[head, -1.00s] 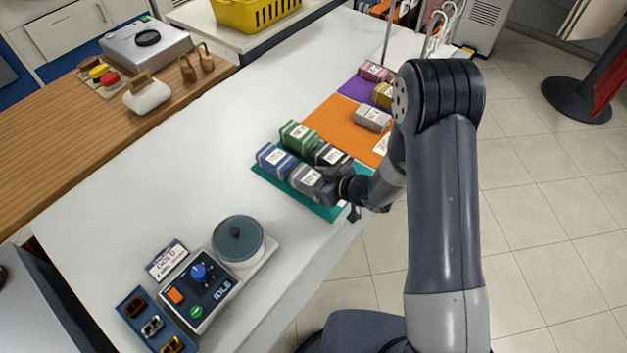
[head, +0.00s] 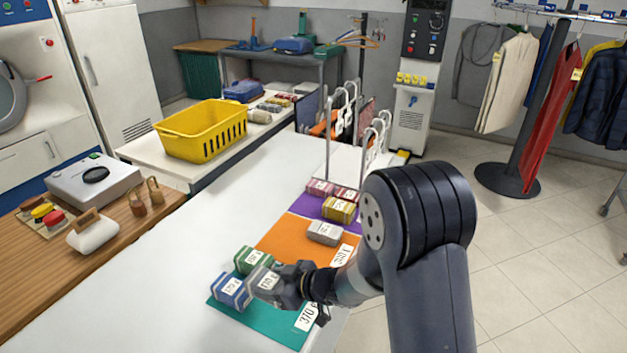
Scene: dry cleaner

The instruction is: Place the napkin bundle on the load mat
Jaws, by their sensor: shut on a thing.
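My gripper (head: 277,283) is shut on a grey bundle with a white label (head: 264,279), over the teal mat (head: 262,324). I cannot tell whether this bundle is clear of the mat. A green bundle (head: 249,259) and a blue bundle (head: 231,291) sit on the teal mat, beside the held one. The gripper hides part of that mat. Another grey bundle (head: 324,233) is on the orange mat (head: 281,240). A yellow bundle (head: 339,210) and pink bundles (head: 320,187) are on the purple mat (head: 308,206) behind. I cannot tell which mat is the load mat.
The white counter (head: 170,270) is bare left of the mats. Metal stands (head: 372,145) rise at its far end. A yellow basket (head: 203,131) stands on another table. A wooden counter (head: 35,265) with a scale-like device (head: 95,181) is at left.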

